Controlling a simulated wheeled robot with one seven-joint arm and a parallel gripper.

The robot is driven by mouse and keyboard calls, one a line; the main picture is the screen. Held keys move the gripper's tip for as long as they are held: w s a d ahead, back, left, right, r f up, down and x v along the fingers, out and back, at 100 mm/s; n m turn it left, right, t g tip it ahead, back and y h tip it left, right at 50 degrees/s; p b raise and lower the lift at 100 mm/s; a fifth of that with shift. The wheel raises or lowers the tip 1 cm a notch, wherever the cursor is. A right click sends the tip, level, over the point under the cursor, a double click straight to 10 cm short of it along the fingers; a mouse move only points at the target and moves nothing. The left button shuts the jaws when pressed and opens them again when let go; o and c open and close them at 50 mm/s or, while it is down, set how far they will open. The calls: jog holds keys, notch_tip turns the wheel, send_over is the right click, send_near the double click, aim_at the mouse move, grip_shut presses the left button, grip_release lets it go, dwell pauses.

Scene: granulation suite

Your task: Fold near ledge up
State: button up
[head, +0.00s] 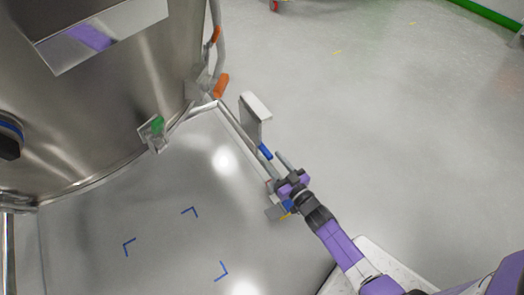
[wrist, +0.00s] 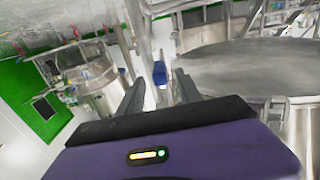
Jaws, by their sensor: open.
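A flat grey steel ledge surface (head: 160,250) with blue corner marks spreads below the big steel vessel. A rail runs along its right edge, carrying a small blue grip (head: 265,151). I cannot tell for sure which part is the near ledge. My gripper (head: 276,170) is open at this rail, just below the blue grip in the head view. In the wrist view the blue grip (wrist: 160,73) shows ahead, between the two fingers (wrist: 158,88). The fingers look empty, and whether they touch anything is unclear.
The steel vessel (head: 100,100) fills the upper left, with a green-marked clamp (head: 153,131) and an orange grip (head: 221,86) near its base. A pale upright plate (head: 254,118) stands beyond the blue grip. Grey floor (head: 400,130) on the right is mostly clear.

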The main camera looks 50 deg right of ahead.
aim_at(262, 145)
jog(key=b+x, duration=0.2)
jog(key=x, duration=0.5)
jog(key=shift+w, duration=0.2)
grip_shut()
dwell(1.2)
